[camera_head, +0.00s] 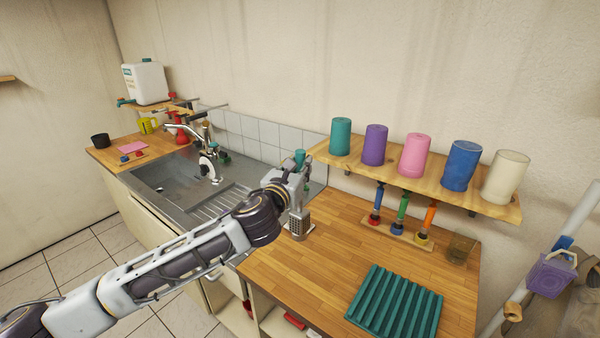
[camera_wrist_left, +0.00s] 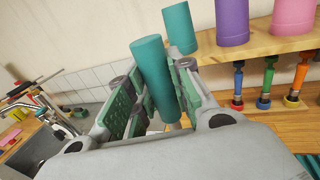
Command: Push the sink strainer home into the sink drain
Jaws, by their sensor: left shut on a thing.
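My left gripper (camera_head: 294,182) is shut on a teal cylindrical handle (camera_wrist_left: 155,80), which stands up between its pads in the left wrist view. Its top also shows above the gripper in the head view. Below the gripper is a grey perforated metal basket (camera_head: 299,223), in line with the handle; I take the two to be the sink strainer, though the gripper hides their join. It is over the left end of the wooden worktop, right of the sink (camera_head: 165,180). I cannot tell if its bottom touches the wood. The drain is not clearly visible. My right gripper is out of view.
A faucet (camera_head: 203,138) stands behind the sink. A shelf (camera_head: 380,170) with several coloured cups runs above the worktop, close to the gripper's right. Coloured-handled tools stand in a rack (camera_head: 395,236) under it. A teal ribbed mat (camera_head: 395,302) lies at front right.

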